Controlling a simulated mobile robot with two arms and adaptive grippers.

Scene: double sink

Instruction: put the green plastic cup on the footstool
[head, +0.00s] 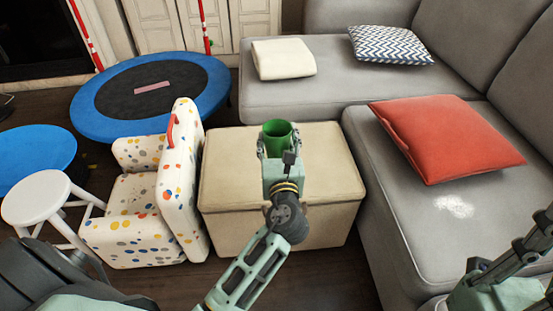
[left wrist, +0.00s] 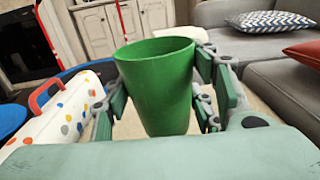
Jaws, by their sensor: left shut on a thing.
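The green plastic cup (head: 278,136) is upright between the fingers of my left gripper (head: 276,150), which is shut on it. In the left wrist view the cup (left wrist: 157,85) fills the space between the fingers, its open rim up. In the head view the cup and gripper overlap the top of the beige box-shaped footstool (head: 232,175); I cannot tell whether the cup touches it. Part of the footstool's top is hidden behind my left arm. My right arm shows at the lower right, but its fingertips are not clearly seen.
A spotted child's chair (head: 180,190) stands close on the footstool's left, with a white stool (head: 36,196) beyond. A grey sofa (head: 375,190) with a red cushion (head: 445,135) is on the right. A blue trampoline (head: 90,110) lies behind left. The footstool top looks otherwise clear.

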